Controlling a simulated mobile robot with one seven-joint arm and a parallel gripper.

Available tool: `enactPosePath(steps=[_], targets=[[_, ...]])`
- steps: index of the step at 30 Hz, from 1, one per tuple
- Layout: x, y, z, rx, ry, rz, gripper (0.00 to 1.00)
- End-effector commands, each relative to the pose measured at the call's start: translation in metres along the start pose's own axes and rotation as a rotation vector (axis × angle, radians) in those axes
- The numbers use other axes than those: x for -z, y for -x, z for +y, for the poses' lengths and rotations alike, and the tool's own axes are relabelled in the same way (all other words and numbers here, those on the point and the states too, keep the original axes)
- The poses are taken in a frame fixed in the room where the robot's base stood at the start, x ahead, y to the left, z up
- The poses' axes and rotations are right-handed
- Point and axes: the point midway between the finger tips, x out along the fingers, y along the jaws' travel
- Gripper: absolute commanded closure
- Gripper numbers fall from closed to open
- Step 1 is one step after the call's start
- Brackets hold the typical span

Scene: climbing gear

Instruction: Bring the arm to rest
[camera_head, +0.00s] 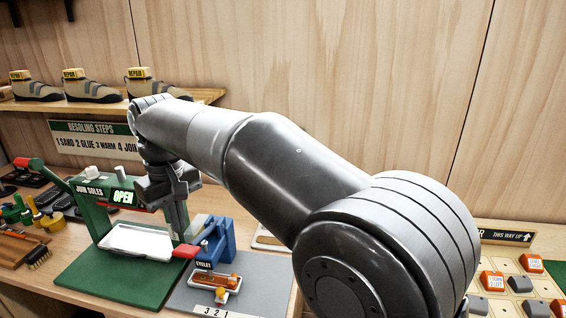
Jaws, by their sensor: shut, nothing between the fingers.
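My arm (297,160) reaches from the lower right up and across to the left over the workbench. My gripper (178,222) hangs at its far end, pointing down, beside the right side of the green join-soles press (90,205). Its fingers are shut with nothing between them.
The press reads OPEN and has a white tray (138,243). The blue eyelet tool (217,243) stands just right of the gripper. A shelf (205,96) with shoes is behind. Brushes and small tools crowd the left; blocks (494,280) lie right.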

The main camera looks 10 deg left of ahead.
Motion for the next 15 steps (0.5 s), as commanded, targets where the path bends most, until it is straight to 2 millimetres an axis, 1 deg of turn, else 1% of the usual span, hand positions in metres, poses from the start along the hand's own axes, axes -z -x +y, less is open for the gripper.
enactPosePath(steps=[2,5,8,9,11,12,14,15], targets=[[-0.008,0.004,0.009,-0.004,-0.021,0.01,1.0],[-0.029,0.011,0.031,-0.015,-0.075,0.034,1.0],[-0.063,0.018,0.061,-0.031,-0.155,0.07,1.0],[-0.079,0.02,0.073,-0.038,-0.191,0.085,1.0],[-0.102,0.023,0.089,-0.049,-0.243,0.108,1.0],[-0.118,0.024,0.098,-0.056,-0.278,0.124,1.0],[-0.143,0.025,0.111,-0.068,-0.331,0.146,1.0],[-0.159,0.024,0.119,-0.076,-0.367,0.162,1.0]])
